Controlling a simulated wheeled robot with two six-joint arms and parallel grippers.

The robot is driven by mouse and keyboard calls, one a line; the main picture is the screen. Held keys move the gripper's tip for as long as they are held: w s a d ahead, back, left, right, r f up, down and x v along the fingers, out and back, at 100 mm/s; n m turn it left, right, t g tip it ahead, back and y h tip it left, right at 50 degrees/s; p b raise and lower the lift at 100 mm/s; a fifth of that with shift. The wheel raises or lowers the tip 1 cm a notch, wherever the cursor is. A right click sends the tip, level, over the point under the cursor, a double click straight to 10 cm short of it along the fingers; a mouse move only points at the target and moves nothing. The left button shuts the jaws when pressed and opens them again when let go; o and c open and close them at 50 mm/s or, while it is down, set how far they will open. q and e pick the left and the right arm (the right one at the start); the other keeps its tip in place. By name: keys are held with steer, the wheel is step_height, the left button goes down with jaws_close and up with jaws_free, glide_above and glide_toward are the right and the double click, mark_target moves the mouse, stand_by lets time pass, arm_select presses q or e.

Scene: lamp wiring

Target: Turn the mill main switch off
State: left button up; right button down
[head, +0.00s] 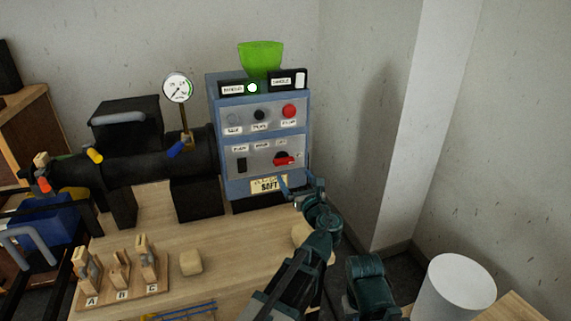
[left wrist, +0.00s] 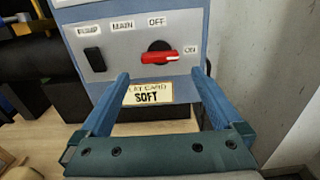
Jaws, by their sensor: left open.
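The main switch (head: 284,161) is a rotary knob with a red handle on a black round base, low on the front of the blue mill panel (head: 216,135). In the left wrist view the red handle (left wrist: 158,56) lies nearly level and points right, toward the ON label (left wrist: 190,50). The OFF label (left wrist: 157,21) is above the knob. My left gripper (head: 300,183) is open just in front of the panel, below the switch. In the left wrist view its fingers (left wrist: 160,75) are spread around the handle's width, with nothing between them.
A black pump switch (left wrist: 95,59) sits left of the main switch. A card reading SOFT (left wrist: 147,92) is below it. A green hopper (head: 261,55) tops the mill. A wooden rack (head: 125,290) and block (head: 190,262) stand on the bench. A wall closes the right side.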

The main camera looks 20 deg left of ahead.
mark_target(285, 163)
arm_select(q)
steer(key=x, duration=0.9)
steer(key=shift+w+a, duration=0.2)
steer(key=c, duration=1.1)
